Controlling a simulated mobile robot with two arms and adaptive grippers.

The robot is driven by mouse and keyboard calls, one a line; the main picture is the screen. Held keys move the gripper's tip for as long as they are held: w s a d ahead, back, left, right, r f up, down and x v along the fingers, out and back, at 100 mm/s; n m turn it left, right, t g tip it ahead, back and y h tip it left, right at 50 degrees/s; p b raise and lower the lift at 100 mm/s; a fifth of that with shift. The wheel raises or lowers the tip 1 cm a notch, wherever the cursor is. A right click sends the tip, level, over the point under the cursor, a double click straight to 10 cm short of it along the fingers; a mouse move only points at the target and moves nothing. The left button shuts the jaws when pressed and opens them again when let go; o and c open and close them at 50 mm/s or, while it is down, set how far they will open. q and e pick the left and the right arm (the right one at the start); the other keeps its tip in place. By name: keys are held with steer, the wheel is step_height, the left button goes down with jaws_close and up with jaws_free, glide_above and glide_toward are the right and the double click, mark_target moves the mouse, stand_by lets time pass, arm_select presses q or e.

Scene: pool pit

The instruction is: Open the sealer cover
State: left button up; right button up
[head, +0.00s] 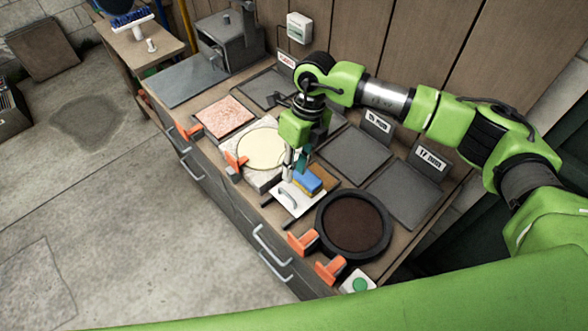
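No part is clearly recognisable as the sealer cover. A grey metal box-shaped machine (228,42) with an upright part stands at the back left of the bench, and I cannot tell whether it is the sealer. My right gripper (294,170) points down over the middle of the bench, well away from that machine. It is just above a white plate with a curved handle (291,196) and a blue block (307,180). Its fingers are small and partly hidden, so their opening and any contact are unclear. My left gripper is out of view.
The wooden bench (268,213) also holds a round dark-filled pan (353,222), a cream disc (261,148), a pink speckled slab (224,116) and dark square plates (353,155). Orange clamps (330,270) line its front edge. The concrete floor (110,215) at left is mostly clear.

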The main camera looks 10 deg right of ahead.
step_height(320, 180, up, 9)
steer(key=w+d+p, duration=0.1)
steer(key=p, duration=0.3)
steer(key=shift+d, duration=0.25)
stand_by(0.4)
stand_by(0.5)
step_height(320, 180, up, 12)
steer(key=w+d, duration=0.1)
steer(key=d, duration=0.1)
steer(key=shift+w, duration=0.15)
steer(key=shift+f, duration=0.1)
